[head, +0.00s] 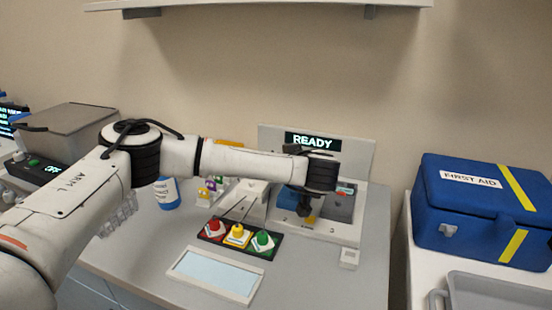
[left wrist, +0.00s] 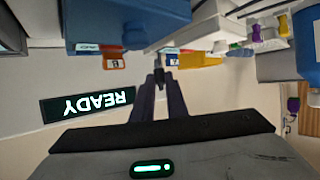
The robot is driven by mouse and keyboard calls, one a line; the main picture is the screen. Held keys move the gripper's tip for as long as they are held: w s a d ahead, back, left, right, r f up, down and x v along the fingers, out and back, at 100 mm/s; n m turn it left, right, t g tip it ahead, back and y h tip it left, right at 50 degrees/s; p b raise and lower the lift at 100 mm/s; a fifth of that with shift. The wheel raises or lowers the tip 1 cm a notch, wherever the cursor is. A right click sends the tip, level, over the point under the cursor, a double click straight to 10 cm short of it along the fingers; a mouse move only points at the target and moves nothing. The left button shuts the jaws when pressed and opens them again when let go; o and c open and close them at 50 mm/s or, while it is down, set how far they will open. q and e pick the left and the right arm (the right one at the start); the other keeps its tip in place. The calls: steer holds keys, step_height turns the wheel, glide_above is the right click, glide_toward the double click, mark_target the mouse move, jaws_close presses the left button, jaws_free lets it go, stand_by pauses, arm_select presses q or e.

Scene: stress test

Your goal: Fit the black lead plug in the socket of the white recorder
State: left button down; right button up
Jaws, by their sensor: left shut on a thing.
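My left gripper (head: 306,212) hangs from the arm that comes in from the left, low in front of a white unit (head: 362,150) with a lit READY display. In the left wrist view the two dark fingers (left wrist: 158,82) are shut on a small black piece, which looks like the black lead plug (left wrist: 158,74). Most of the plug is hidden by the fingers. The READY display (left wrist: 87,104) shows upside down in the left wrist view. I cannot make out the socket or tell whether the plug touches anything. My right gripper is in neither view.
A black strip with red, yellow and green knobs (head: 238,236) and a pale framed panel (head: 214,275) lie in front. A small white block (head: 349,258) sits at the right edge. A blue first aid case (head: 480,205) stands right.

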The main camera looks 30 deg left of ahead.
arm_select(q)
steer(key=shift+f, duration=0.1)
stand_by(0.5)
steer(key=shift+f+b, duration=0.65)
steer(key=shift+f, duration=0.55)
stand_by(1.9)
steer(key=c, duration=2)
jaws_free()
steer(key=shift+r, duration=0.15)
steer(key=shift+r+p, duration=1.55)
steer(key=shift+r, duration=0.4)
steer(key=o, duration=0.5)
